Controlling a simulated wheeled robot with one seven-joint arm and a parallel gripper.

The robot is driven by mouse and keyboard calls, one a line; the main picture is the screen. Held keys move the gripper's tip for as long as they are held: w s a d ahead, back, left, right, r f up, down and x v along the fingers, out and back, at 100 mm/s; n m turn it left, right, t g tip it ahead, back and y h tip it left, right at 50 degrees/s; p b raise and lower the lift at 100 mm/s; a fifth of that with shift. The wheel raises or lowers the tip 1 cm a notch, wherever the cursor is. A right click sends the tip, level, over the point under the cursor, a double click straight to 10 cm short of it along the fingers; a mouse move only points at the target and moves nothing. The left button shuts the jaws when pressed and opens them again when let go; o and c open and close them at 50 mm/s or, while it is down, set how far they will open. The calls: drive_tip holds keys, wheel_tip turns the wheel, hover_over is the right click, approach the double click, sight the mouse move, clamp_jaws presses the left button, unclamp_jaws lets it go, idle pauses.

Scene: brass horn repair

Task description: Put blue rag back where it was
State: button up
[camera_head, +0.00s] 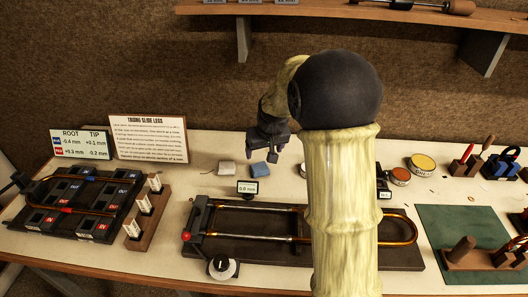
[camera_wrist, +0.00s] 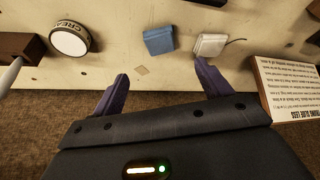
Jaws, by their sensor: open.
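The blue rag (camera_head: 262,169) is a small folded blue square lying flat on the cream bench, toward the back and left of the middle. It also shows in the wrist view (camera_wrist: 158,40), beyond my fingertips. A white rag (camera_head: 228,168) lies just beside it, to its left in the head view and to its right in the wrist view (camera_wrist: 210,45). My gripper (camera_head: 270,142) is above the back of the bench near the blue rag. In the wrist view its two dark fingers (camera_wrist: 161,82) are spread apart with nothing between them.
A slide fixture with a brass tube (camera_head: 270,237) and a small display (camera_head: 247,187) stand in front of the rags. A slide rack (camera_head: 80,205) and a text sign (camera_head: 148,138) are at left. Round tins (camera_head: 421,163) and a green mat (camera_head: 462,235) are at right.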

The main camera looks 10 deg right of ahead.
drive_tip(key=shift+s+a, duration=0.1)
idle(0.3)
drive_tip(key=s+f, duration=0.1)
drive_tip(key=s, duration=0.7)
drive_tip(key=s+f+g, duration=0.1)
drive_tip(key=s, duration=0.7)
drive_tip(key=s+f+m+g, duration=0.1)
drive_tip(key=s, duration=0.7)
drive_tip(key=shift+s+a, duration=0.15)
